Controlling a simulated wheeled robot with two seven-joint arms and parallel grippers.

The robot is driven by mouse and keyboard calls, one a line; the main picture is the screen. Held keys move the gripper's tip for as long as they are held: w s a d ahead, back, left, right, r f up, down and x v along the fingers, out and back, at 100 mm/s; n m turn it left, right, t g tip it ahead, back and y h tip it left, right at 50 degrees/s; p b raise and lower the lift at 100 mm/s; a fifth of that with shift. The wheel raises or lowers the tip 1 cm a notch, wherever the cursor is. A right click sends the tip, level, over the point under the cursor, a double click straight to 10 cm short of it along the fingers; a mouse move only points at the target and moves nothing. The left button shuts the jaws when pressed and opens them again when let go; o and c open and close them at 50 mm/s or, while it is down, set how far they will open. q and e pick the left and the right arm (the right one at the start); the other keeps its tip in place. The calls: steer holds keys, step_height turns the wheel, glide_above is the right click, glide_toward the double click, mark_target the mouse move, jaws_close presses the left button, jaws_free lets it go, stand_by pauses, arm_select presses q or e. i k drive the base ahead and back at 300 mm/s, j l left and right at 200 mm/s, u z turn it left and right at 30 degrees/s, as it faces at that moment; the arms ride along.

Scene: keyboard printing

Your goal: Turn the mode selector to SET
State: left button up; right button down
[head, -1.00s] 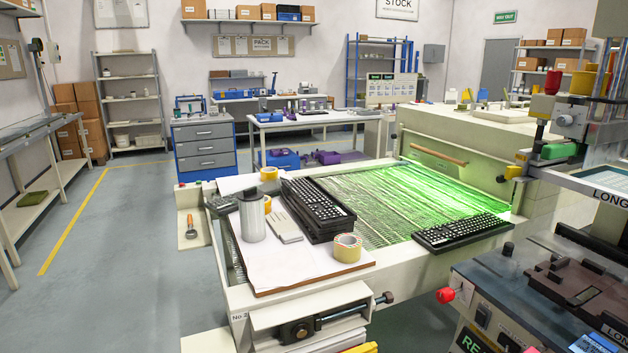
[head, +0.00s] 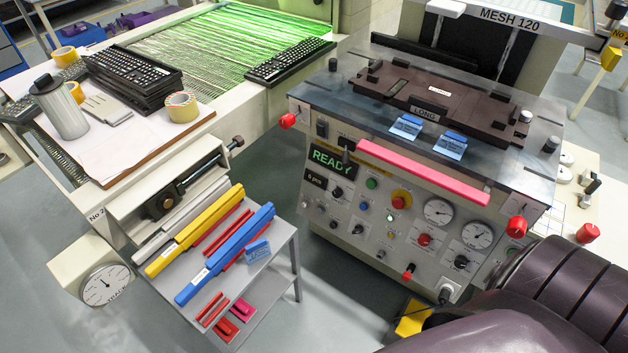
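The control panel (head: 400,225) of the printing machine faces me right of centre, with a green READY display (head: 332,162). Several black knobs sit on it, including an upper left knob (head: 338,192), a lower left knob (head: 358,228) and a right knob (head: 461,261) under the gauges. Their labels are too small to read, so I cannot tell which knob is the mode selector or where it points. Neither of my grippers is in view. A dark rounded part, likely my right arm, fills the lower right corner.
A pink-red bar (head: 422,172) runs along the machine's front edge above the panel. Red knobs (head: 288,121) stick out at its corners. A grey side table (head: 240,300) with yellow, blue and red bars stands left of the panel. Floor shows between them.

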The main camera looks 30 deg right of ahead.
mark_target(358, 229)
steer(key=z, duration=1.75)
steer(key=l, duration=0.1)
